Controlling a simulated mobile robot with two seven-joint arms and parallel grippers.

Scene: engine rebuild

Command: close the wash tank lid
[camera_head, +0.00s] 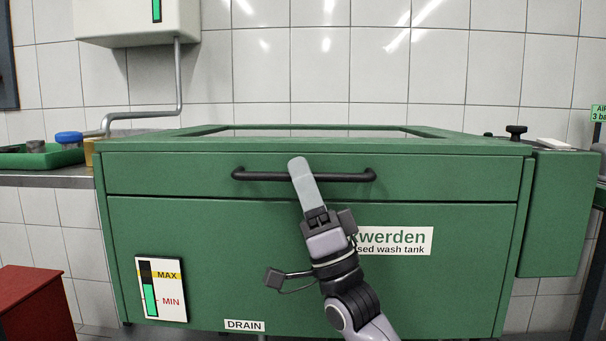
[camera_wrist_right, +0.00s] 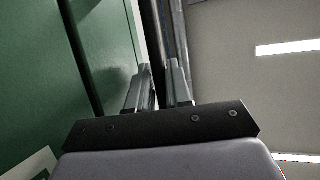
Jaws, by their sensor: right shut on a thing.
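The green wash tank (camera_head: 240,235) stands straight ahead. Its lid (camera_head: 140,175), with a windowed top, lies level over the body, with only a thin dark seam visible between them along the front. A black bar handle (camera_head: 345,177) runs across the lid's front. My right gripper (camera_head: 302,174) is at the middle of this handle, shut on it. In the right wrist view, the dark handle bar (camera_wrist_right: 152,40) passes between the two fingers (camera_wrist_right: 159,88). Part of the handle is hidden behind the finger. My left gripper is out of view.
A green tray (camera_head: 40,157) with small parts sits on the bench at left. A red box (camera_head: 35,305) stands low at left. A green side box (camera_head: 558,215) with a black knob (camera_head: 516,131) adjoins the tank at right. A white wall unit (camera_head: 135,20) hangs above left.

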